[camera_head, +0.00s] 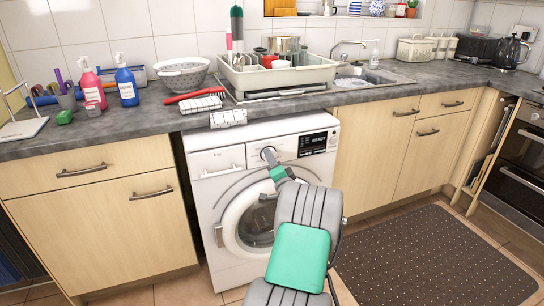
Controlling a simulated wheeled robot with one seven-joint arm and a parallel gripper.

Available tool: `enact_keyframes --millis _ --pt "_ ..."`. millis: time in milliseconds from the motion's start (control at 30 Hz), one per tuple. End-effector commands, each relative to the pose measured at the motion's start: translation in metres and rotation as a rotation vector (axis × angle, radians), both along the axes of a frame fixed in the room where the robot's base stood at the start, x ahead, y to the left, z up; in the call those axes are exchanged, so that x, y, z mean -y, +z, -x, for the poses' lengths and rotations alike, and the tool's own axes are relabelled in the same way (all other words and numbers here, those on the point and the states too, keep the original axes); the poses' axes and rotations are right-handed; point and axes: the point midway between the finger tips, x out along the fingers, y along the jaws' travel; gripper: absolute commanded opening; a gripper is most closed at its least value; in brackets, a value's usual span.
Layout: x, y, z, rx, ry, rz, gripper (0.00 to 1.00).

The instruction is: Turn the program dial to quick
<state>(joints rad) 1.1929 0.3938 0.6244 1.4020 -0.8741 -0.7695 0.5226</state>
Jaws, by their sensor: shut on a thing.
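The white washing machine (216,240) stands under the counter, with its round door (252,228) closed. Its black display (312,143) at the top right of the front reads READY. My gripper (268,153) is at the control panel, left of the display, shut on the program dial. The gripper and wrist cover most of the dial, so its pointer and program marks cannot be read. My arm reaches up from the bottom of the view and hides part of the door's right side.
A striped cloth (228,118) hangs over the counter edge above the machine. The counter (150,121) holds soap bottles, a colander (182,75) and a dish rack (276,75). Wooden cupboards flank the machine. A dark dotted mat (430,255) lies on the floor to the right.

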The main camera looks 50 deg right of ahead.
Motion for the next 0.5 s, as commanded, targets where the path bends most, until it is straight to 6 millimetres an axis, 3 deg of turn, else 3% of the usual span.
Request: enact_keyframes --millis 500 --pt "-0.0004 0.0012 -0.0006 0.087 0.0 -0.143 0.06"
